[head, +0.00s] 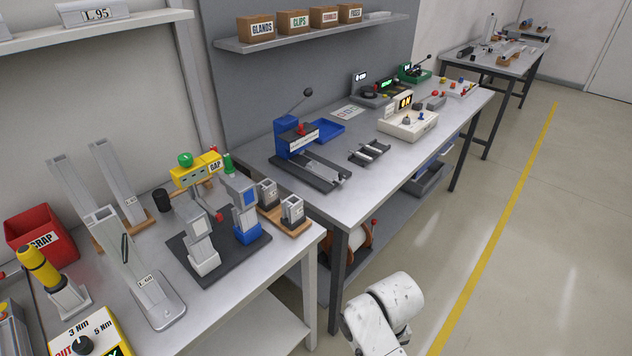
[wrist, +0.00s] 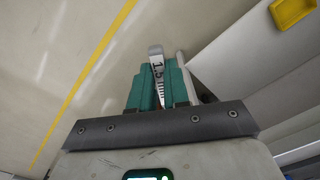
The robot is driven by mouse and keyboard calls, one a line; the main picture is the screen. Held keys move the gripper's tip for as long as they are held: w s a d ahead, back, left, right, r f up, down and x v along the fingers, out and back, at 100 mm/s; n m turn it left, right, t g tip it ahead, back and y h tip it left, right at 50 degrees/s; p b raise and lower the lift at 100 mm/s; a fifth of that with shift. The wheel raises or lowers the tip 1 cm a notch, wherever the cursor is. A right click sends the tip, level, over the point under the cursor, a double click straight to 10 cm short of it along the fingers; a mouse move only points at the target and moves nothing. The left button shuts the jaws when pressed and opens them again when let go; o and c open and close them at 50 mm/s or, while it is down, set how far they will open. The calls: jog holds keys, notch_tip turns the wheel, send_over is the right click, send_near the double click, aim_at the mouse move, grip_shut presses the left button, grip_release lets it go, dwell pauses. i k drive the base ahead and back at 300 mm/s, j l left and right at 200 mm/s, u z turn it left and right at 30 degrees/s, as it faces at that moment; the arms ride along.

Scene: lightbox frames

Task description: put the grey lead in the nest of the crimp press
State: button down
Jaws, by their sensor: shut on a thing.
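My gripper (wrist: 160,88) shows in the wrist view with its teal fingers shut on a narrow pale-grey piece with a label reading 1.5, which I take for the grey lead (wrist: 156,62). It is held over the floor, clear of the benches. In the head view my gripper is out of sight. A blue press with a black-knobbed lever (head: 289,143) stands on the middle bench and looks like the crimp press. Its dark base (head: 325,177) runs toward the bench's front edge. Its label and nest are too small to make out.
The middle bench (head: 375,190) also holds a blue tray (head: 328,131), a small dark rack (head: 369,152) and a cream instrument (head: 408,121). The near left bench is crowded with fixtures and a red scrap bin (head: 38,234). The floor on the right, with its yellow line (head: 495,230), is clear.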

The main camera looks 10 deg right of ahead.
aim_at(322, 170)
jog(key=l+u, duration=0.1)
jog(key=u, duration=1.3)
jog(key=l+u, duration=0.15)
jog(key=l, duration=0.9)
jog(key=k+l+u, duration=0.1)
jog(key=l, duration=0.9)
